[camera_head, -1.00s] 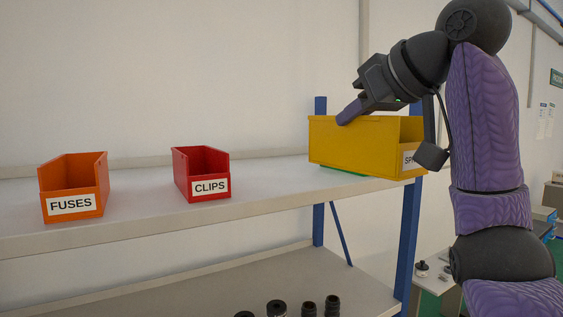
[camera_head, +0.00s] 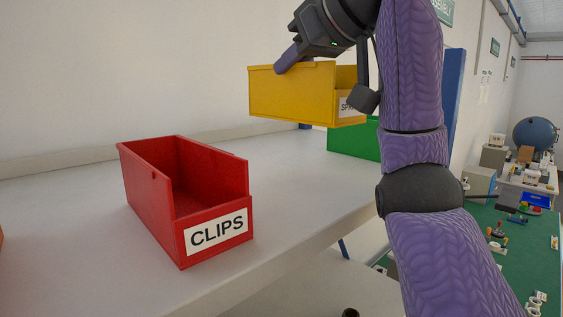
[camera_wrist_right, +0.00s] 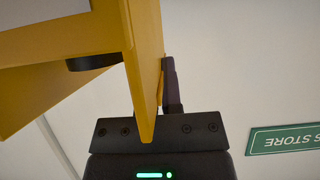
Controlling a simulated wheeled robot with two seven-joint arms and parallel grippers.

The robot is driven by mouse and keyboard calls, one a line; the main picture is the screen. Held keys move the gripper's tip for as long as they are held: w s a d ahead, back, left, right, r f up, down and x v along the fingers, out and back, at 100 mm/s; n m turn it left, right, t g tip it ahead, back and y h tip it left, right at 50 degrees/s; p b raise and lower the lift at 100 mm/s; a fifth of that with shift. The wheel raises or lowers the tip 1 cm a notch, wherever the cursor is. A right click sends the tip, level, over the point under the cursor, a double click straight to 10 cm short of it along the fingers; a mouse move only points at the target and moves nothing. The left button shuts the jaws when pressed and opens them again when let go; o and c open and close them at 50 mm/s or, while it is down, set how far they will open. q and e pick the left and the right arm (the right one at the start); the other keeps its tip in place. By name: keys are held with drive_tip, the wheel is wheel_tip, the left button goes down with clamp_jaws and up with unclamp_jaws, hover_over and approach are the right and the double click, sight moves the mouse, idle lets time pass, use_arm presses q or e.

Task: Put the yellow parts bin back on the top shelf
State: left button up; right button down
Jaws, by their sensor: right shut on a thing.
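The yellow parts bin (camera_head: 290,92) hangs in the air above the top shelf (camera_head: 300,185), at the upper middle of the head view. Its white label is partly hidden by my arm. My right gripper (camera_head: 287,66) is shut on the bin's upper rim. In the right wrist view the bin's yellow wall (camera_wrist_right: 145,50) runs down between the fingers of the gripper (camera_wrist_right: 140,75). The bin looks nearly level and apart from the shelf. My left gripper is in neither view.
A red CLIPS bin (camera_head: 160,190) stands on the shelf at the left. A green bin (camera_head: 352,144) stands behind my arm, below and right of the yellow bin, partly hidden. Bare shelf lies between them. A blue post (camera_head: 454,95) rises at the right.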

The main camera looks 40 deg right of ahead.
sight(308, 121)
drive_tip(key=f+b, duration=0.2)
drive_tip(key=f, duration=0.1)
drive_tip(key=s+f+b, duration=0.1)
drive_tip(key=f+b, duration=0.1)
drive_tip(key=shift+d+f, duration=0.15)
drive_tip(key=shift+f, duration=0.25)
wheel_tip(308, 121, down, 4)
drive_tip(key=b, duration=0.4)
drive_tip(key=shift+w+r, duration=0.1)
drive_tip(key=shift+w, duration=0.05)
drive_tip(key=shift+r, duration=0.35)
drive_tip(key=c, duration=1.2)
unclamp_jaws()
drive_tip(key=shift+f, duration=0.15)
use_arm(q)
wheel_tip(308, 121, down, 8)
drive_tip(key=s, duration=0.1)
use_arm(e)
drive_tip(key=o, duration=0.4)
drive_tip(key=shift+s+r, duration=0.2)
drive_tip(key=shift+r, duration=0.1)
drive_tip(key=p+v, duration=0.3)
drive_tip(key=v, duration=0.8)
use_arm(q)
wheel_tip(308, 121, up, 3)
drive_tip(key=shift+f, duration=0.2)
use_arm(e)
drive_tip(key=shift+s+r, duration=0.1)
drive_tip(key=shift+s, duration=0.25)
